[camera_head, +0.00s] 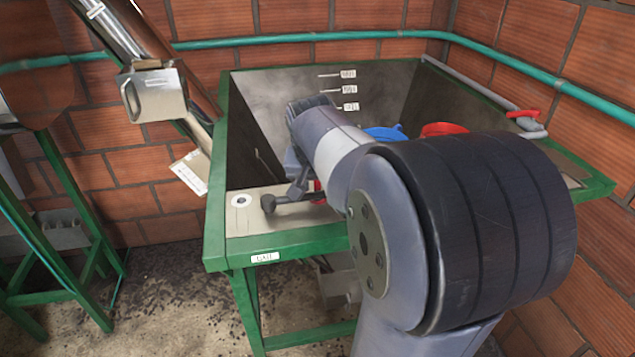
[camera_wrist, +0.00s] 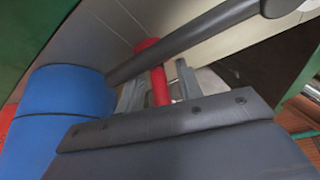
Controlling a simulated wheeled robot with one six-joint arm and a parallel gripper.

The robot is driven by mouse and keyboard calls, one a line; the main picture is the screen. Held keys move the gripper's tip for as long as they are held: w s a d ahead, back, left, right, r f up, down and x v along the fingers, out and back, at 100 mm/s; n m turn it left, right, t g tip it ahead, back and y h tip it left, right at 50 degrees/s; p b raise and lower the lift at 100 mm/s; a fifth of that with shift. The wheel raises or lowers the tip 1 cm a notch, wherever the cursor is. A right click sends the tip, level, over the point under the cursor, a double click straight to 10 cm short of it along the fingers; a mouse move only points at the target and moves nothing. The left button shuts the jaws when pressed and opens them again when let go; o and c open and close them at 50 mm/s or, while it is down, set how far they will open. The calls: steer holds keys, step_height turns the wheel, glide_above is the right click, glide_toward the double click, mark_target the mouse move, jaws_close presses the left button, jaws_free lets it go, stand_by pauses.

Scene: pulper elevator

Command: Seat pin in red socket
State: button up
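In the wrist view a red rod (camera_wrist: 158,84) stands between the two grey fingers of my gripper (camera_wrist: 157,92). I cannot tell whether bar and rod are one piece, the pin, or whether the fingers touch the rod. In the head view the bar (camera_head: 290,196) shows over the tank's front ledge, with a bit of red (camera_head: 317,187) beside it. My arm mostly hides the gripper there. A red round socket-like thing (camera_head: 445,129) sits in the tank beside a blue one (camera_head: 386,133).
The green-framed tank (camera_head: 232,248) surrounds my forearm. The blue cylinder (camera_wrist: 62,115) stands close at the left of my gripper. A pipe with a red valve handle (camera_head: 522,114) runs along the right rim. A metal chute (camera_head: 150,95) and green stand (camera_head: 75,240) are at left.

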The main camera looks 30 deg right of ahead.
steer(key=v, duration=1.2)
steer(key=shift+r, duration=0.15)
steer(key=x, duration=1.1)
steer(key=shift+f, duration=0.35)
steer(key=shift+w+d, duration=0.15)
steer(key=shift+w, duration=0.1)
steer(key=shift+s+r, duration=0.1)
steer(key=shift+r, duration=1.6)
steer(key=shift+f, duration=0.1)
